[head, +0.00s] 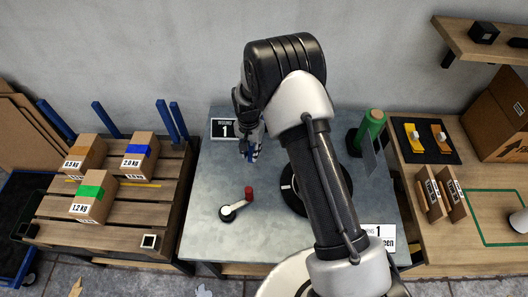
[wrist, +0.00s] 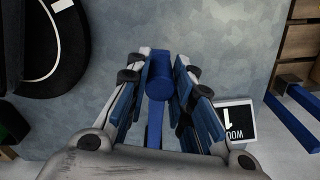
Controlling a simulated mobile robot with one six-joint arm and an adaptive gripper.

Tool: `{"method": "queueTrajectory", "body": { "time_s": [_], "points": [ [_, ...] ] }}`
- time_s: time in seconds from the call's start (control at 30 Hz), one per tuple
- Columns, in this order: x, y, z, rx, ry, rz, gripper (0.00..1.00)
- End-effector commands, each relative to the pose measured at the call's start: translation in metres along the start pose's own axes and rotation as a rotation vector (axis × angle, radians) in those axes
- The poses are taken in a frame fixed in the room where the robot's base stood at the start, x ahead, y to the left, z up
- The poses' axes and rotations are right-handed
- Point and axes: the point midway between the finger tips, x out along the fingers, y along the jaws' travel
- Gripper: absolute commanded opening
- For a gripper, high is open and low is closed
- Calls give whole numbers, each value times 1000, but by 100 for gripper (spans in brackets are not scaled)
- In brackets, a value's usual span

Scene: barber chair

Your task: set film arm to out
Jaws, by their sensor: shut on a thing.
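My gripper (head: 252,150) reaches down over the back left of the grey metal table, beside the wound sign. In the wrist view my gripper (wrist: 160,100) has its blue-padded fingers closed in around a blue lever (wrist: 154,126) with a round blue top (wrist: 160,76). The frames do not clearly show whether this lever is the film arm. In the head view my gripper mostly hides it. A green film roll (head: 371,124) stands upright at the table's back right. A black round turntable (head: 346,186) is partly hidden behind my arm.
The wound sign (head: 224,129) reads 1. A crank with a red knob (head: 249,193) sits at the table's front left. A pallet with several boxes (head: 90,196) is on the left. A wooden bench (head: 428,228) with black and wooden items is on the right.

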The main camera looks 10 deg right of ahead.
Motion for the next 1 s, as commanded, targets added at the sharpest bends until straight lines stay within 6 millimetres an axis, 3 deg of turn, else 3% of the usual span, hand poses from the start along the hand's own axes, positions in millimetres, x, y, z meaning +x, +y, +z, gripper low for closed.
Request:
{"method": "queueTrajectory", "body": {
  "time_s": [0.13, 0.4, 0.9, 0.93, 1.0],
  "points": [
    [1, -21, 2, 78, 1, -1, 0],
    [0, -41, 2, 71, 2, -2, 0],
    [-1, -47, 2, 71, 4, -6, 0],
    [-1, -47, 2, 71, 5, -6, 23],
    [-1, -47, 1, 71, 5, -7, 27]
  ]
}}
